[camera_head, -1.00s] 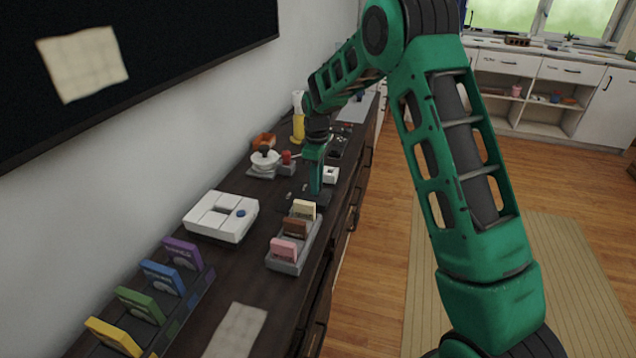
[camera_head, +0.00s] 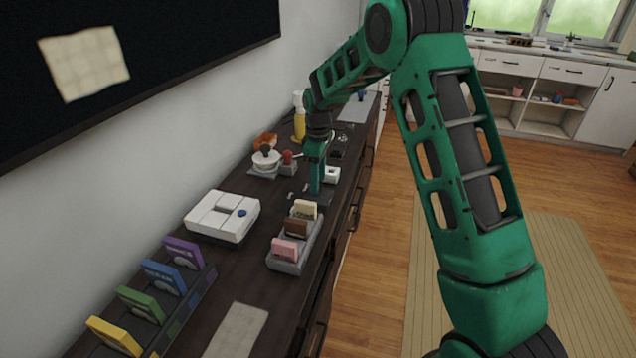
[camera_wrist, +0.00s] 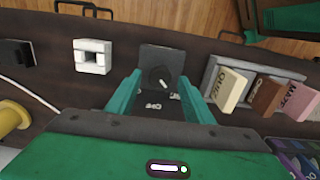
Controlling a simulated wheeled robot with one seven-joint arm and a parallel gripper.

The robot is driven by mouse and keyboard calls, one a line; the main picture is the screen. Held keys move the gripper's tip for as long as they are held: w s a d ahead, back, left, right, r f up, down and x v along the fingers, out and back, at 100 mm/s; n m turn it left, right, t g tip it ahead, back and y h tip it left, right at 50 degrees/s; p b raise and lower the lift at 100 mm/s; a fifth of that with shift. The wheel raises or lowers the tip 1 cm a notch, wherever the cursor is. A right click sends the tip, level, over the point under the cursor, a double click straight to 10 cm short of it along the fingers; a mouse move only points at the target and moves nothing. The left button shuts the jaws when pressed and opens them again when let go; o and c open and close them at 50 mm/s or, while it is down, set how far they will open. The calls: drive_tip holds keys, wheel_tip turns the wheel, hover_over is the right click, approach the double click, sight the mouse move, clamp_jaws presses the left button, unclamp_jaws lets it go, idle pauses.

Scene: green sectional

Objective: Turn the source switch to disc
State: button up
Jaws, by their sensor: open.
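The source switch (camera_wrist: 170,58) is a dark grey square block with a round black knob in the wrist view. A light pointer mark on the knob (camera_wrist: 164,84) slants down to the right. Small white labels lie on the dark top beside it, too small to read surely. My gripper (camera_wrist: 158,80) is open, with one green finger on each side of the knob's near side. I cannot tell whether either finger touches it. In the head view my gripper (camera_head: 316,190) points down at the cabinet top and largely hides the switch.
A grey holder (camera_head: 285,267) with cream, brown and pink cards stands close to the gripper. A white console (camera_head: 222,217) and a rack of coloured cartridges (camera_head: 190,305) are nearer. A small white block (camera_wrist: 92,56), a white pot (camera_head: 265,160) and a yellow bottle (camera_head: 299,125) stand around.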

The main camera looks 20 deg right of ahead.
wheel_tip(320, 180, up, 10)
idle(0.4)
drive_tip(key=shift+f, duration=0.1)
